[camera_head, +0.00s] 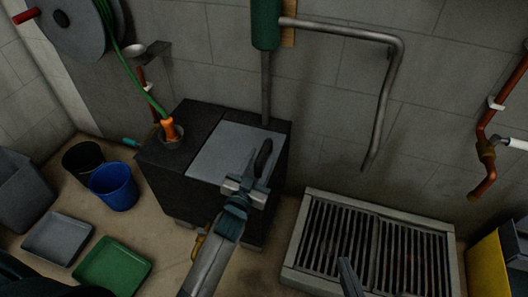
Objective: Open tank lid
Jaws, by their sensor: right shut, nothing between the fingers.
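The tank (165,195) is a dark box against the wall, with a flat grey lid (215,150) on its top. The lid lies flat and looks closed. A dark elongated piece that looks like a handle (263,157) stands at the lid's right side. My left gripper (254,164) is over the right part of the lid, beside or around this dark piece; I cannot tell whether it touches or grips it. My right gripper (345,265) shows only as a narrow shut tip over the floor grate, at the bottom edge, with nothing in it.
An orange nozzle (169,129) on a green hose sits in the tank's top left opening. A bent grey pipe (392,75) hangs right of the tank. Blue (113,188) and black buckets and trays stand left. A floor grate (330,235) lies right.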

